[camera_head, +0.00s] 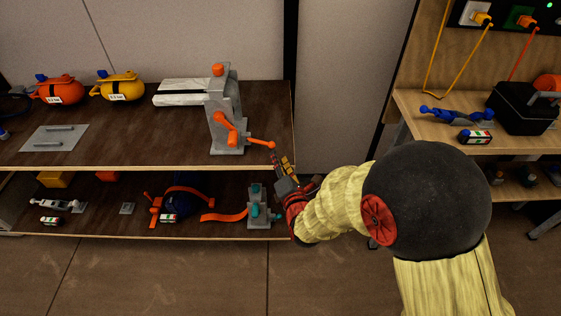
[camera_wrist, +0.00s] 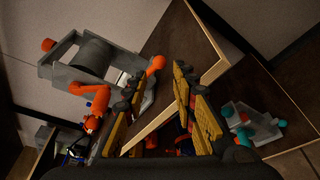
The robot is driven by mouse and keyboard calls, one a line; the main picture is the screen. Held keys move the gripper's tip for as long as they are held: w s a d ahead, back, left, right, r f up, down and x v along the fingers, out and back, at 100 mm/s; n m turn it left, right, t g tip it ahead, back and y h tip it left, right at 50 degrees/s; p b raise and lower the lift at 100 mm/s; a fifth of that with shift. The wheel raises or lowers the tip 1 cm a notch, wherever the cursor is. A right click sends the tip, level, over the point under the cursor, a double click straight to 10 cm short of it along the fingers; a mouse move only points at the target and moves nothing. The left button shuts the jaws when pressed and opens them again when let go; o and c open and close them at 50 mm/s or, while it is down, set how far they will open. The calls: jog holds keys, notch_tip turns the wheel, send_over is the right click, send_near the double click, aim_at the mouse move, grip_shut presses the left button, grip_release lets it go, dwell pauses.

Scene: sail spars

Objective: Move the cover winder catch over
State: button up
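The cover winder (camera_head: 225,108) is a grey upright frame at the right end of the upper dark shelf, with a pale roll (camera_head: 183,92) reaching left from it. It has an orange knob (camera_head: 218,69) on top and an orange crank (camera_head: 232,131) low on its front. I cannot tell which orange part is the catch. In the wrist view the winder (camera_wrist: 85,58) is tilted at the left, its crank (camera_wrist: 92,100) below it. My gripper (camera_head: 283,162) is just right of the shelf's end, close to the crank's outer end. Its yellow-padded fingers (camera_wrist: 160,76) are apart, with nothing held between them.
The upper shelf (camera_head: 150,150) ends just left of my gripper. On the lower shelf stands a grey device with teal knobs (camera_head: 258,208). Orange and yellow floats (camera_head: 119,88) sit at the upper shelf's back left. A light wooden bench (camera_head: 410,115) stands at the right, with floor between.

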aim_at(273, 147)
jog(key=b+x, duration=0.1)
jog(key=x, duration=0.7)
jog(key=shift+s, duration=0.2)
jog(key=c, duration=0.6)
